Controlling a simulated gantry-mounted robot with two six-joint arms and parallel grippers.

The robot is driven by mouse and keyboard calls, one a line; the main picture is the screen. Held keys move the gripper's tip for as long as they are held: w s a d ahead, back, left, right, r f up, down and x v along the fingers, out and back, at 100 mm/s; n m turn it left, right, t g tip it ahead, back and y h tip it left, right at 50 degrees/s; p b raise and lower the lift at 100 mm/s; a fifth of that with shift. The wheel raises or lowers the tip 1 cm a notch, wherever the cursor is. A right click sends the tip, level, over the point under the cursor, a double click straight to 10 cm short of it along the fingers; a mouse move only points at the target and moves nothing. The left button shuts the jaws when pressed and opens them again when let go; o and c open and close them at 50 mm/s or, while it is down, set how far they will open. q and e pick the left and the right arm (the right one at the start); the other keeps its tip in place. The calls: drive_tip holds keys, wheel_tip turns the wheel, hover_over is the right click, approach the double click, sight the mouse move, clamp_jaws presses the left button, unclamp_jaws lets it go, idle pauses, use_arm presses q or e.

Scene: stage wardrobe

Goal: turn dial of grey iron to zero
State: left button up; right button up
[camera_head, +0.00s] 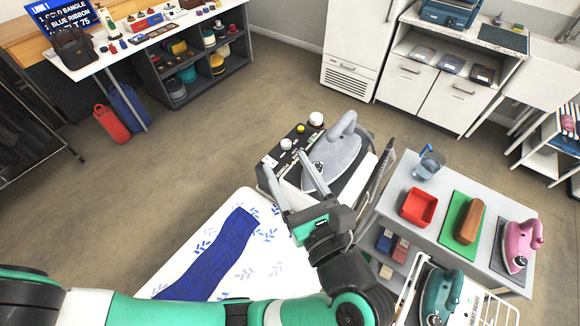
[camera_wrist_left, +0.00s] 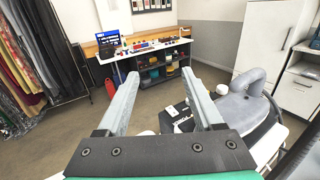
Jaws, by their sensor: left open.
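The grey iron (camera_head: 338,152) lies on a dark-edged stand beyond the ironing board, its handle toward the back right. It also shows at the right of the left wrist view (camera_wrist_left: 242,110). A small round part, perhaps its dial, shows near the left finger; its setting is too small to read. My left gripper (camera_head: 287,163) is open and empty, just left of the iron. In the left wrist view its two fingers (camera_wrist_left: 153,76) are spread wide with nothing between them. My right gripper is not in view.
The white ironing board (camera_head: 180,263) carries a blue cloth (camera_head: 222,255). A dark panel with knobs (camera_head: 287,147) sits left of the iron. At right, a grey table holds a red box (camera_head: 418,207) and a pink iron (camera_head: 521,241); a teal iron (camera_head: 440,292) stands in front.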

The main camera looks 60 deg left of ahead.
use_arm(q)
drive_tip(key=w+a+r+m+t+y+p, duration=0.2)
drive_tip(key=w+a+r+m+t+y, duration=0.1)
drive_tip(key=w+a+r+t, duration=0.4)
drive_tip(key=m+t+h+p, duration=0.6)
drive_tip(key=m+h, duration=0.9)
drive_tip(key=h, duration=0.9)
approach(322, 165)
drive_tip(key=shift+t, duration=0.7)
drive_tip(key=w, duration=0.3)
drive_tip(key=w+d+f+b, duration=0.1)
drive_tip(key=w, duration=0.3)
drive_tip(key=w+d+b, duration=0.1)
drive_tip(key=w, duration=0.3)
drive_tip(key=shift+w+f, duration=0.15)
drive_tip(key=shift+f, duration=0.2)
clamp_jaws()
